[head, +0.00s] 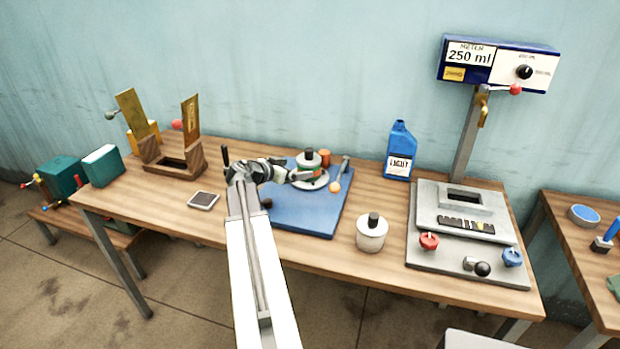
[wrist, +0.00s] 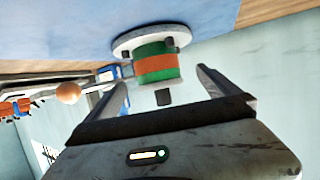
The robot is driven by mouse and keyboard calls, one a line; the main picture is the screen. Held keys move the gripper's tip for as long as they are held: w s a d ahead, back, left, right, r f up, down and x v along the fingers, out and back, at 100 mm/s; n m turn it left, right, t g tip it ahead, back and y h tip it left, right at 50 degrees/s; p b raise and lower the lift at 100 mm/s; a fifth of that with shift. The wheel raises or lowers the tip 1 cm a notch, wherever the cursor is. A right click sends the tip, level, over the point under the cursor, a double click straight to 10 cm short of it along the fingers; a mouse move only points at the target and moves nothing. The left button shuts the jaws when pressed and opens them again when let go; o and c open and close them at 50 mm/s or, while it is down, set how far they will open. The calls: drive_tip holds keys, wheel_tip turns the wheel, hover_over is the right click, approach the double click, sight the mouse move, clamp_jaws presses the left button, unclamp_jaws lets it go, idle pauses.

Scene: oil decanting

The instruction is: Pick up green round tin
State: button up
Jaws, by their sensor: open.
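The green round tin (wrist: 152,50) has an orange band and a dark knob. It stands on a pale round disc (wrist: 128,42), and the wrist view shows it upside down. In the head view the tin (head: 308,166) is on the disc on a blue mat (head: 300,216), partly hidden by my gripper. My gripper (head: 300,176) is open and points at the tin from the left. In the wrist view the fingers of my gripper (wrist: 162,84) show on either side of the tin's knob end, with nothing gripped.
An orange cylinder (head: 325,157) and an orange ball on a rod (head: 334,187) are close beside the tin. A white pot (head: 372,233) stands right of the mat, a blue bottle (head: 398,152) behind. A wooden stand (head: 170,166) is at left, a metering machine (head: 465,262) at right.

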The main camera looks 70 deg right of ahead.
sight(309, 166)
drive_tip(key=shift+s+d, duration=0.2)
drive_tip(key=shift+s, duration=0.15)
drive_tip(key=shift+b+x, duration=1.4)
drive_tip(key=shift+x, duration=2.5)
drive_tip(key=c, duration=2)
drive_tip(key=shift+r, duration=0.1)
drive_tip(key=shift+r, duration=0.1)
